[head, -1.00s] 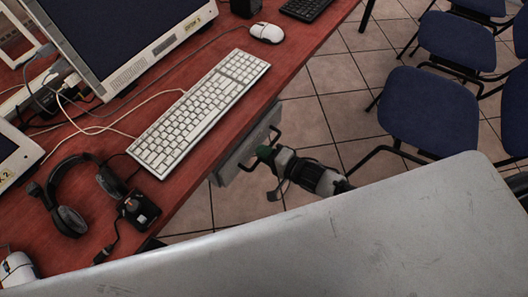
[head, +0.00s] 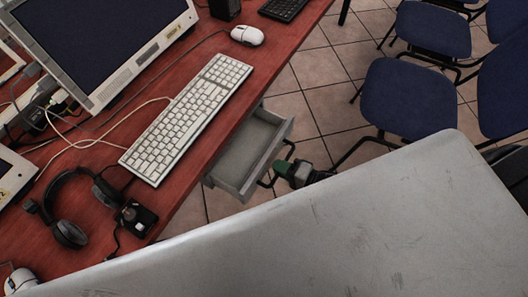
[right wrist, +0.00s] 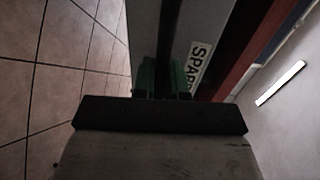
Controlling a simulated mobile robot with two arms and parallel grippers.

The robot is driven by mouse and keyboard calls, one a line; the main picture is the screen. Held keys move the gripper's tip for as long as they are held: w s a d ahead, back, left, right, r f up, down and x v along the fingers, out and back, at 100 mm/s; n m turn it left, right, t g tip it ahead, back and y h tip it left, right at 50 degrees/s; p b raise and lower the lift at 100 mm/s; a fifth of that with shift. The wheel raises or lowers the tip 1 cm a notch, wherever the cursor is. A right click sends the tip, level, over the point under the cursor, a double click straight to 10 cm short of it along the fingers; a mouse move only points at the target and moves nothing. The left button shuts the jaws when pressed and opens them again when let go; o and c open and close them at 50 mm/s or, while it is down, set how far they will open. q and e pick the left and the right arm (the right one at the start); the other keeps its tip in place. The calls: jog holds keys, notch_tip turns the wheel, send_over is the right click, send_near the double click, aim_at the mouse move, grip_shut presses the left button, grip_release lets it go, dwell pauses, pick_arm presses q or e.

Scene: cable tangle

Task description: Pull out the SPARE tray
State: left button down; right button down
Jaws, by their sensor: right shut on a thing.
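The SPARE tray (head: 238,163) is a grey drawer under the red desk's front edge, partly pulled out, and its inside looks empty. A dark bar handle (head: 270,172) stands out from its front. My right gripper (head: 284,169), with green fingers, is shut on the handle. In the right wrist view the tray front (right wrist: 157,35) rises just ahead of the green fingers (right wrist: 162,78), with a white label (right wrist: 193,66) reading "SPAR", its end hidden. The fingers hide the handle there. My left gripper is not in view.
The red desk (head: 190,213) carries a keyboard (head: 187,118), a white mouse (head: 247,36), a headset (head: 70,230), a monitor (head: 100,40) and cables. Blue chairs (head: 408,98) stand to the right. Tiled floor (head: 318,100) is open between desk and chairs.

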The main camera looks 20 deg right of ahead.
jog(key=f+v, duration=0.1)
jog(key=v, duration=0.5)
jog(key=shift+s+d+p, duration=0.2)
jog(key=shift+p, duration=0.25)
jog(key=shift+f, duration=0.15)
jog(key=c, duration=1.2)
grip_release()
jog(key=v, duration=1)
jog(key=shift+s+d, duration=0.15)
jog(key=shift+s, duration=0.2)
